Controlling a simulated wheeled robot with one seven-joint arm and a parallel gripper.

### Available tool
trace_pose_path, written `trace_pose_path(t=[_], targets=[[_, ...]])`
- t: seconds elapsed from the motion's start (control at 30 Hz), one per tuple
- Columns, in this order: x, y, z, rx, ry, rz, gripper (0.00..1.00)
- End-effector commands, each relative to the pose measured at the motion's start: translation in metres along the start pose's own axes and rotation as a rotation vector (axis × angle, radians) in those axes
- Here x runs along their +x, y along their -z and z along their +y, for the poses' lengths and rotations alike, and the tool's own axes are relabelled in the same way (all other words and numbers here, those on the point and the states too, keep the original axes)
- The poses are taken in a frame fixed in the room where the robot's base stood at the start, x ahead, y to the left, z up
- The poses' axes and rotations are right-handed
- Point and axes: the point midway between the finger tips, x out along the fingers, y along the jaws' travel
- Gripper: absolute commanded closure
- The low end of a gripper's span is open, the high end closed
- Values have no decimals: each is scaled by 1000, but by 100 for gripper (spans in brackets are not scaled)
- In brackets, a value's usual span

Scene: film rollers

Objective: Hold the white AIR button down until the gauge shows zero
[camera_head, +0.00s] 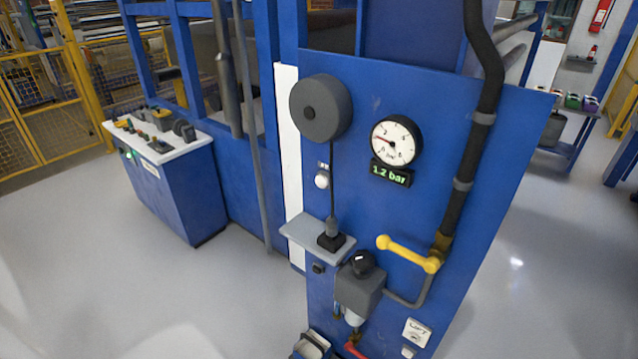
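The white AIR button (321,180) is on the blue machine panel, under a small label and left of the hanging cable. Nothing touches it in this view. The round gauge (396,141) is on the same panel, up and right of the button. Its red needle points to the left side of the dial. The digital display (391,173) below it reads 1.2 bar in green. My gripper is not in view.
A grey reel (321,107) hangs a cable to a black block (331,241) on a small shelf (304,239) below the button. A yellow handle (408,254) and black pipe (468,160) are to the right. A control console (170,180) stands left. Floor in front is clear.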

Motion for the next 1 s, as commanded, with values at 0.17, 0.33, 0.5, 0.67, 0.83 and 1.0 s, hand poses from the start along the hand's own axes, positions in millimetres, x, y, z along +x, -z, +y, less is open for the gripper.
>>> trace_pose_path(t=[0.17, 0.33, 0.5, 0.67, 0.83, 1.0], targets=[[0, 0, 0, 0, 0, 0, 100], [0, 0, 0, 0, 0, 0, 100], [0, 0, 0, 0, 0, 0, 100], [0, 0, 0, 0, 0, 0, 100], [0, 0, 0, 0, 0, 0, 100], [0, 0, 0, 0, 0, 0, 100]])
